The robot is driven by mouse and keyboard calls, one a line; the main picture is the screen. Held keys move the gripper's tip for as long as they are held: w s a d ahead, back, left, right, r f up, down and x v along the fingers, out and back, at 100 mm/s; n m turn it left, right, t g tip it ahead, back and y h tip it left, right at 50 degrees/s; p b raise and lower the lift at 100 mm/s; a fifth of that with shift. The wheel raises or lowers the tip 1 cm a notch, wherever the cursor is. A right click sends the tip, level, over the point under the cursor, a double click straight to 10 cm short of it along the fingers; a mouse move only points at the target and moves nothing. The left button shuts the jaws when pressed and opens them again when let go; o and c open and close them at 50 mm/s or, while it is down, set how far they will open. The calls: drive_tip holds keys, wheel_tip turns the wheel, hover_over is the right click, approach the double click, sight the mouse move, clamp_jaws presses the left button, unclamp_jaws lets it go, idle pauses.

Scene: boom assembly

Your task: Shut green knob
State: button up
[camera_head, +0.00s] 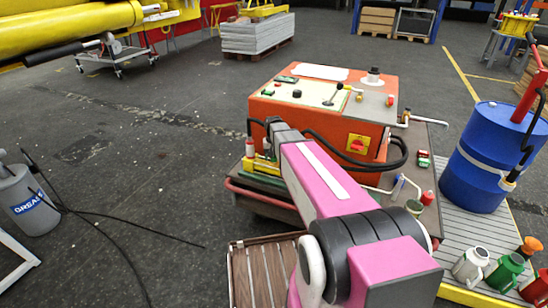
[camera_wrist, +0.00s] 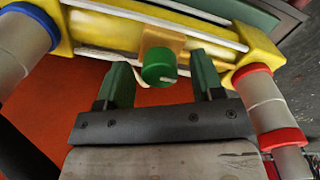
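The green knob (camera_wrist: 158,67) shows in the wrist view as a short round cap on a tan-yellow block (camera_wrist: 163,40), mounted on a yellow body (camera_wrist: 110,32). My gripper (camera_wrist: 162,64) is open, with one dark green finger on each side of the knob. The knob lies between the fingertips, with a visible gap on both sides. Nothing is held. In the head view my pink arm reaches to the left side of the orange machine (camera_head: 290,103). There the arm hides the knob and the fingers.
In the wrist view, a blue-ringed cylinder (camera_wrist: 25,42) stands left and a red-banded one (camera_wrist: 268,105) right, close to the gripper. In the head view, a black hose (camera_head: 390,163) loops beside the arm. A blue barrel (camera_head: 485,155) stands right. The floor at left is mostly open.

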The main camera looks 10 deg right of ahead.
wheel_tip(320, 180, up, 11)
idle(0.7)
drive_tip(key=shift+s+a+f, duration=0.1)
drive_tip(key=shift+f, duration=0.05)
drive_tip(key=s+f, duration=0.4)
drive_tip(key=s, duration=0.7)
drive_tip(key=s+f+n, duration=0.1)
drive_tip(key=s+f, duration=0.3)
drive_tip(key=s, duration=0.7)
drive_tip(key=shift+n, duration=0.3)
idle(0.4)
